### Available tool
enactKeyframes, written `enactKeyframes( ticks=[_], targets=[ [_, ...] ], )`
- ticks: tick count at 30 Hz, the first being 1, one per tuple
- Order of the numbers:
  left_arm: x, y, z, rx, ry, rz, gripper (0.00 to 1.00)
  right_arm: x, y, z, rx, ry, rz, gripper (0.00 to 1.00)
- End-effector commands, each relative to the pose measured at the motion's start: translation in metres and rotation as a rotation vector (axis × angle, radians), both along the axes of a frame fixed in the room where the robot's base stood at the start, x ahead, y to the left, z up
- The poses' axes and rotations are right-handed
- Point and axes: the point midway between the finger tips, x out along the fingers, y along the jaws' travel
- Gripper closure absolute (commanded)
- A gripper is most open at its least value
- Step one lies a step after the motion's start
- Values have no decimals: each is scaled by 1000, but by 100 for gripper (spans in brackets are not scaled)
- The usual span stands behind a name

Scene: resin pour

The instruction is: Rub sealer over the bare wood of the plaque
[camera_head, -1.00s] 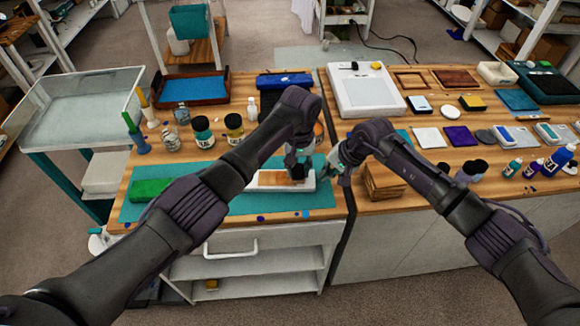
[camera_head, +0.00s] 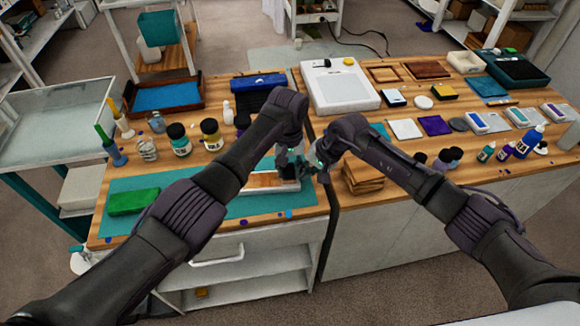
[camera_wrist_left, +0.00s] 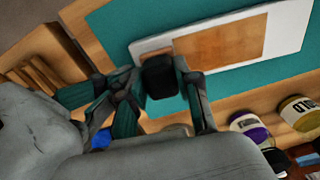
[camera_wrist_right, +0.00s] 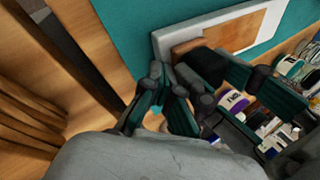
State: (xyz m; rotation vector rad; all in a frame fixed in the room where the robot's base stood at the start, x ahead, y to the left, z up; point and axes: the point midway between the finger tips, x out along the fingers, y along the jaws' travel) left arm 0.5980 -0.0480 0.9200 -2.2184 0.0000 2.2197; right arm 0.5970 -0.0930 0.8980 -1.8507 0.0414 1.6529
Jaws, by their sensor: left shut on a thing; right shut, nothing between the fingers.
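The plaque (camera_head: 262,181) is a white board with a brown wood face, lying on a teal mat (camera_head: 272,206). It also shows in the left wrist view (camera_wrist_left: 285,30) and the right wrist view (camera_wrist_right: 268,22). My left gripper (camera_head: 289,168) is shut on a dark block-like pad (camera_wrist_left: 160,76), over the plaque's right end in the head view. I cannot tell whether the pad touches the wood. The wood looks darker at the end near the grippers (camera_wrist_right: 192,46). My right gripper (camera_head: 316,166) is shut and empty, beside that end, close to the left gripper.
A green block (camera_head: 133,201) lies on the mat's left part. Jars (camera_head: 179,139) stand behind the mat. A stack of wooden pieces (camera_head: 362,176) is right of my right gripper, across the gap between the tables. A white light panel (camera_head: 340,90) is farther back.

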Motion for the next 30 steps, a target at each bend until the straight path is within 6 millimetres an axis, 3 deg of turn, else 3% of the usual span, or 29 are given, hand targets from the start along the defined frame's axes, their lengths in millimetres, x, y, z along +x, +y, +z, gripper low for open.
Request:
enactKeyframes(
  ticks=[6,30],
  targets=[
    [0,20,1,1,1,2,96,1,1,1,2,-3,0,100],
    [0,66,-1,6,1,2,96,1,-2,0,-2,-2,-3,100]
  ],
)
